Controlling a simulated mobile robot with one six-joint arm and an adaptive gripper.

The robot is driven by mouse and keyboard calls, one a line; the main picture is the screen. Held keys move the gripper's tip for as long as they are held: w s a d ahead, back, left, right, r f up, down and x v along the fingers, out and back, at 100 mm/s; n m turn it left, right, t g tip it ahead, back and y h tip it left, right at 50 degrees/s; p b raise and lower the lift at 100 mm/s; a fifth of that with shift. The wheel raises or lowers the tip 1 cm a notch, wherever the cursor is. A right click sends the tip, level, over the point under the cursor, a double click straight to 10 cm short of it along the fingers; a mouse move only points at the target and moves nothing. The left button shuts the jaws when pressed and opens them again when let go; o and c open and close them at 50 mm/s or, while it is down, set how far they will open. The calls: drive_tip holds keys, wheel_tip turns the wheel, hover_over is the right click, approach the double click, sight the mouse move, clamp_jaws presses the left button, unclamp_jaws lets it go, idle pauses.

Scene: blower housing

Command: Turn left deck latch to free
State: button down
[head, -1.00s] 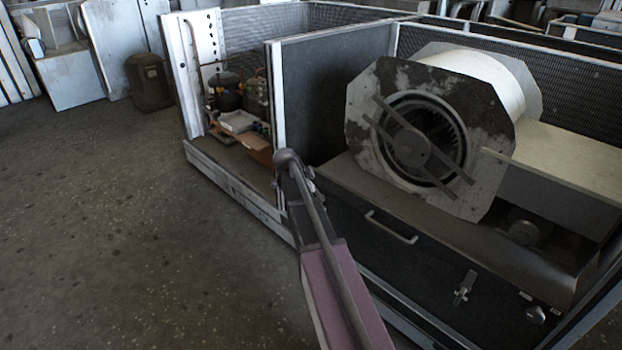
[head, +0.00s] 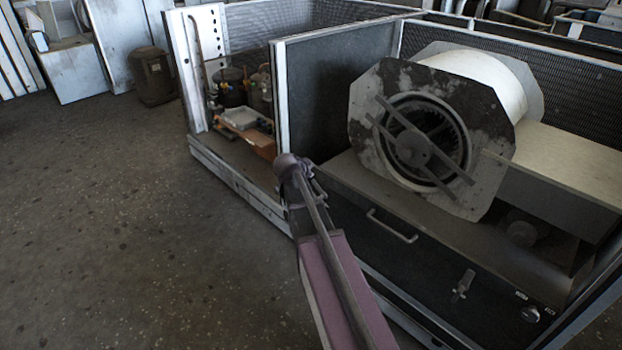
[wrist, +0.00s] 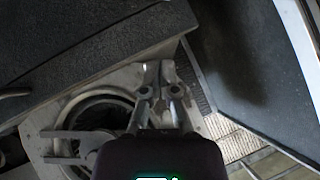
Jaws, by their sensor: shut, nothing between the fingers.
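A small metal latch (head: 462,285) sits on the dark front panel (head: 400,262) below the blower, right of the bar handle. It looks tilted. I see no second latch clearly; my arm covers the panel's left part in the head view. In the wrist view my gripper (wrist: 160,68) is shut and empty, its fingers together. It is seen against a pale plate (wrist: 120,75) with a round opening, and I cannot tell its distance from that plate. No latch can be made out there. In the head view the gripper itself cannot be made out.
The blower (head: 425,135) with its mottled square plate stands above the panel. A bar handle (head: 391,226) juts from the panel. An upright divider (head: 340,90) separates it from the left bay with small machinery (head: 240,105). Open floor (head: 120,230) lies to the left.

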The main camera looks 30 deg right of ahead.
sight(317, 182)
drive_tip(key=b+x, duration=0.6)
drive_tip(key=x, duration=0.3)
drive_tip(key=shift+w+d+f, duration=0.15)
drive_tip(key=shift+w+f, duration=0.05)
drive_tip(key=shift+f, duration=0.15)
drive_tip(key=shift+w+f+b, duration=0.35)
drive_tip(key=shift+f+b, duration=0.55)
drive_tip(key=shift+b, duration=0.1)
drive_tip(key=shift+w+f+b, duration=0.35)
drive_tip(key=shift+f+b, duration=0.5)
drive_tip(key=shift+b, duration=0.1)
